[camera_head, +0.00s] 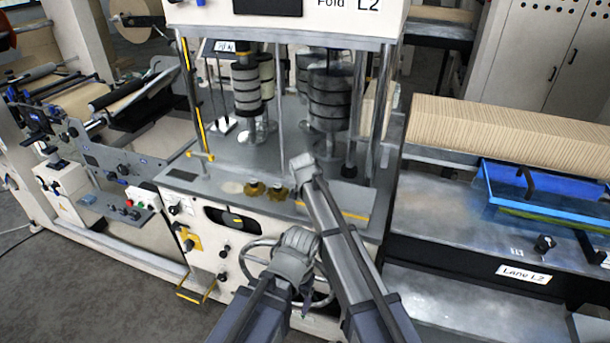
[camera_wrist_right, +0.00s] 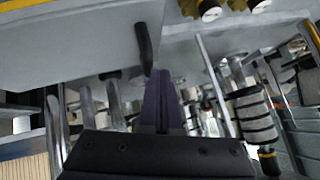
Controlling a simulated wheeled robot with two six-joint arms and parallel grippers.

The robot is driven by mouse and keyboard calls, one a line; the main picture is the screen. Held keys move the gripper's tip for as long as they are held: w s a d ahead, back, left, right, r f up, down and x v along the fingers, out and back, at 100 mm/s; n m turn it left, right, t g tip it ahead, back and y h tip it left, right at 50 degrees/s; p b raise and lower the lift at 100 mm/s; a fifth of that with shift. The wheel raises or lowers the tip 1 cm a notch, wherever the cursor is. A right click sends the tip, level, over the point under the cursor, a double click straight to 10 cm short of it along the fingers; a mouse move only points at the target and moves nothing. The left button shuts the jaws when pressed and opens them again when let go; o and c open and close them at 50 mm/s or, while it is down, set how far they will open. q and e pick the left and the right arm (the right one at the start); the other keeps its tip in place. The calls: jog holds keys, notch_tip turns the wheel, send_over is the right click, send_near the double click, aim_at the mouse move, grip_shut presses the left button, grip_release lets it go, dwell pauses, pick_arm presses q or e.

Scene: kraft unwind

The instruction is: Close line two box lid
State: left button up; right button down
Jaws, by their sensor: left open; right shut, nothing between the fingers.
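The machine labelled Fold L2 (camera_head: 348,5) stands in the middle. A grey panel with a yellow edge (camera_head: 348,197) is at the front right of its deck; I cannot tell for sure whether it is the box lid. The right wrist view shows the panel (camera_wrist_right: 70,45) with a dark handle (camera_wrist_right: 144,45) at its edge. My right gripper (camera_wrist_right: 160,80) is shut and empty, its tips close to that handle; contact is unclear. In the head view its fingers are hidden beyond my arm. My left gripper (camera_head: 298,240) is open and empty in front of the handwheel.
A handwheel (camera_head: 262,252) and gold knobs (camera_head: 277,193) are at the machine front. Stacked rollers (camera_head: 330,97) and upright posts stand behind. At right, a blue transparent cover (camera_head: 545,185) lies on the Lane L2 table (camera_head: 450,215). Grey floor is free at lower left.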

pick_arm(q)
jog(key=shift+a+f, duration=0.1)
jog(key=shift+f, duration=0.2)
pick_arm(e)
jog(key=shift+a+f, duration=0.15)
jog(key=shift+f, duration=0.15)
